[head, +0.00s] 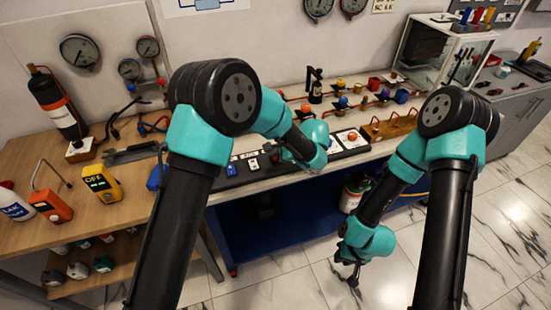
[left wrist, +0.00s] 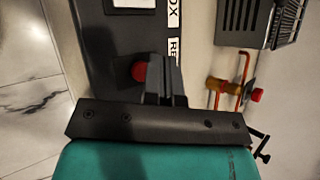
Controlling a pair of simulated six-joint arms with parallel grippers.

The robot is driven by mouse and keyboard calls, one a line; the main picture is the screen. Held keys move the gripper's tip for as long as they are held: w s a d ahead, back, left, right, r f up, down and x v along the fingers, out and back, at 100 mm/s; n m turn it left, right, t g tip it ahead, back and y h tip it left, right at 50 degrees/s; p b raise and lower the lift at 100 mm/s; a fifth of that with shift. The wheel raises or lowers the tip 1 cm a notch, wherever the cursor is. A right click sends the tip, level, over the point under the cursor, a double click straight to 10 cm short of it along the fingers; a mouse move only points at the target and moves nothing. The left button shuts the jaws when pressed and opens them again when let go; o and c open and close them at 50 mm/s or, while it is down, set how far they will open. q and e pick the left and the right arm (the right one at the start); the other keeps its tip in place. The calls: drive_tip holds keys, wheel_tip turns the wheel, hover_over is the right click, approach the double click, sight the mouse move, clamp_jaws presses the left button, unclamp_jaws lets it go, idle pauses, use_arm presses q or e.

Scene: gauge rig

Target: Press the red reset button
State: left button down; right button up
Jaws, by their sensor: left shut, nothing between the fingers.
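The red button (left wrist: 138,71) shows in the left wrist view on a dark panel (left wrist: 105,35), beside a white label that starts with "RE". My left gripper (left wrist: 165,75) is shut and empty, its fingers close beside the button and covering its right edge. I cannot tell whether they touch it. In the head view the left wrist (head: 305,145) is over the dark control panel (head: 233,181), and its fingertips are hidden. A white plate with a red spot (head: 352,136) lies right of it. My right gripper (head: 352,274) hangs low over the floor, away from the panel; its jaw opening is unclear.
A yellow "OFF" meter (head: 101,183) and orange device (head: 50,205) stand on the left wooden bench. A glass cabinet (head: 440,52) stands back right.

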sight(276, 159)
use_arm(q)
drive_tip(key=shift+f, duration=0.35)
drive_tip(key=shift+f, duration=0.4)
idle(1.0)
drive_tip(key=shift+r, duration=0.85)
drive_tip(key=shift+r, duration=2.55)
